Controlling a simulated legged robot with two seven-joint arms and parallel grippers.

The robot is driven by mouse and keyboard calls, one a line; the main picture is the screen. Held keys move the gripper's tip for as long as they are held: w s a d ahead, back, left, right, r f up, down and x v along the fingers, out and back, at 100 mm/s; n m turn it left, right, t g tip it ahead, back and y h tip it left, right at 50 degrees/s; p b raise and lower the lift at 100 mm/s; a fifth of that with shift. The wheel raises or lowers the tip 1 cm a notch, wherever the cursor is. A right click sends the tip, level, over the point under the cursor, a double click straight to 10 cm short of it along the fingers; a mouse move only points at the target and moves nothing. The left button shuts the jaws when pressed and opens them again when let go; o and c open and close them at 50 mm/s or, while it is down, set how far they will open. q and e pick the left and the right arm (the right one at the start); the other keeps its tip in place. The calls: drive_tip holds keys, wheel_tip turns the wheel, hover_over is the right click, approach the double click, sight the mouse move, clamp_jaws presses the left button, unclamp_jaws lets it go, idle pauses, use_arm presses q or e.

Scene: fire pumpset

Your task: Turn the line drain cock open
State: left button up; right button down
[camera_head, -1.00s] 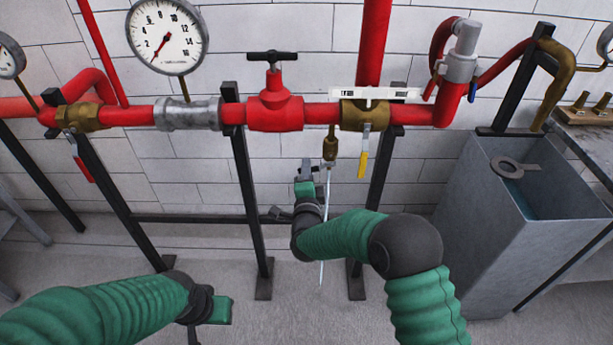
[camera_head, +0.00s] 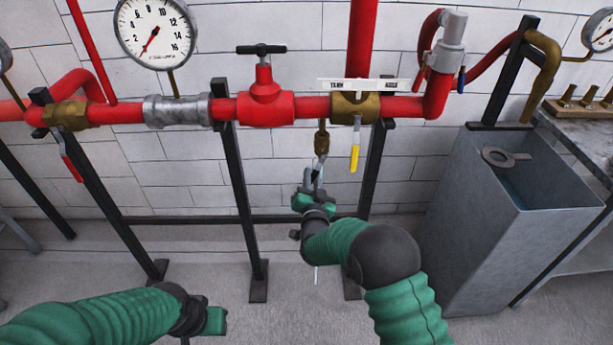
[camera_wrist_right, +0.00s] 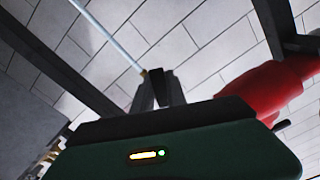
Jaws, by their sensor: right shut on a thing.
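In the right wrist view, the fingers (camera_wrist_right: 160,90) are close together by a small brass tip. A thin pale line (camera_wrist_right: 108,37), water or a thin rod, runs from that tip. Its lower end shows beneath my right arm in the head view. My left gripper (camera_head: 215,320) is low at the left, apart from the pipework.
A yellow lever (camera_head: 355,157) hangs just right of the drain cock. Black stand legs (camera_head: 240,195) flank the area. A red gate valve (camera_head: 265,105) and gauge (camera_head: 155,33) are to the left. A grey open tank (camera_head: 480,230) stands right.

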drive_tip(key=shift+s+d+f+n, duration=0.1)
drive_tip(key=shift+d+f+n, duration=0.15)
drive_tip(key=shift+d+n, duration=0.5)
drive_tip(key=shift+d+f+n, duration=0.2)
drive_tip(key=shift+d+n, duration=0.05)
drive_tip(key=shift+n, duration=0.85)
drive_tip(key=shift+s+d+f+n, duration=0.1)
drive_tip(key=shift+d+f+n, duration=0.15)
drive_tip(key=shift+d+n, duration=0.5)
drive_tip(key=shift+w+a, duration=0.1)
drive_tip(key=shift+a, duration=0.1)
drive_tip(key=c, duration=1.4)
unclamp_jaws()
drive_tip(key=shift+o, duration=0.3)
drive_tip(key=shift+r, duration=0.15)
drive_tip(key=shift+r, duration=0.1)
drive_tip(key=s+p, duration=0.2)
drive_tip(key=s, duration=1.4)
drive_tip(key=shift+s, duration=0.4)
